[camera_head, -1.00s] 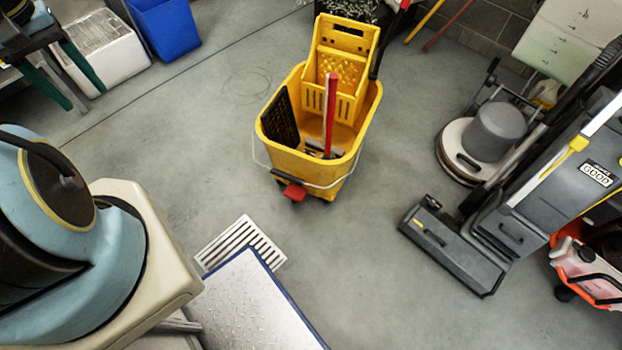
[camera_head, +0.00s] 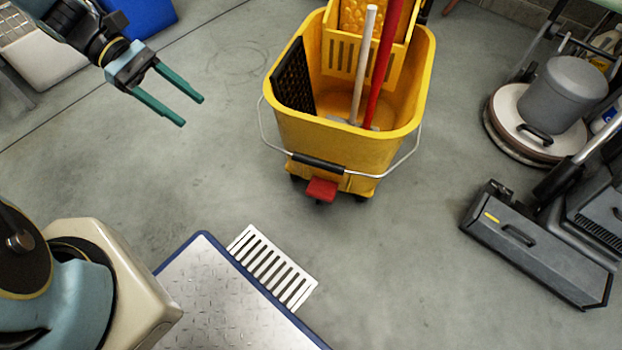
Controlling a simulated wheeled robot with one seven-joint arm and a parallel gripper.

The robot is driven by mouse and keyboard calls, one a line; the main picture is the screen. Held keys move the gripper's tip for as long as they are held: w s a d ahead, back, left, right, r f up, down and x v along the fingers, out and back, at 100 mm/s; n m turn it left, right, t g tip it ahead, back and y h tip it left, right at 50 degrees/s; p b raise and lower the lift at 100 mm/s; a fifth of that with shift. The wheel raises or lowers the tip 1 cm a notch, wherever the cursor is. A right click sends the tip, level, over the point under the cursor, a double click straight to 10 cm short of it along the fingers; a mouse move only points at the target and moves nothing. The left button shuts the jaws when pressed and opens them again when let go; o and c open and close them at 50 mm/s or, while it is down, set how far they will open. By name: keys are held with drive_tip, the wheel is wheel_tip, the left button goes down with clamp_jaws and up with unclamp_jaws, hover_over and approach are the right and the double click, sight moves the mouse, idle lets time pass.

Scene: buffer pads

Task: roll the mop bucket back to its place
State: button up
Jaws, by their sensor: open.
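The yellow mop bucket (camera_head: 335,145) stands upright on the grey floor in the upper middle of the head view. It has a wringer (camera_head: 345,55), a wire handle with a black grip (camera_head: 318,164) hanging at the near side, and a red pedal or plug (camera_head: 321,189) below that. A red pole (camera_head: 384,62) and a pale pole (camera_head: 364,65) stand in it. The bucket's top is cut off by the frame. My gripper (camera_head: 194,111) is open and empty at the upper left. It is apart from the bucket, with its teal fingers pointing down and right.
A metal platform with a blue edge (camera_head: 225,300) and a slotted floor drain (camera_head: 273,267) lie in front of the bucket. A grey floor machine (camera_head: 535,245) and a round scrubber (camera_head: 540,110) stand at right. A blue bin (camera_head: 152,14) is at upper left. Floor between is clear.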

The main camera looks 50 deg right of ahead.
sight(312, 161)
drive_tip(key=s+d+f+n+g+h+b, duration=0.1)
drive_tip(key=s+d+f+g+b, duration=0.1)
drive_tip(key=d+f+b, duration=0.35)
drive_tip(key=s+d+f+n+g+h+b, duration=0.1)
drive_tip(key=s+d+f+g+b, duration=0.15)
drive_tip(key=f+b, duration=0.55)
drive_tip(key=s+d+f+n+g+h+b, duration=0.1)
drive_tip(key=s+d+f+g+b, duration=0.15)
drive_tip(key=d+f+b, duration=0.4)
drive_tip(key=b+x, duration=0.1)
drive_tip(key=x, duration=0.2)
drive_tip(key=a+f+b+x, duration=0.1)
drive_tip(key=x, duration=0.2)
drive_tip(key=b+x, duration=0.1)
drive_tip(key=x, duration=0.2)
drive_tip(key=shift+s+a+f, duration=0.15)
drive_tip(key=shift+s+f, duration=0.15)
drive_tip(key=shift+s, duration=0.05)
drive_tip(key=shift+s+r, duration=0.1)
drive_tip(key=shift+s, duration=0.3)
clamp_jaws()
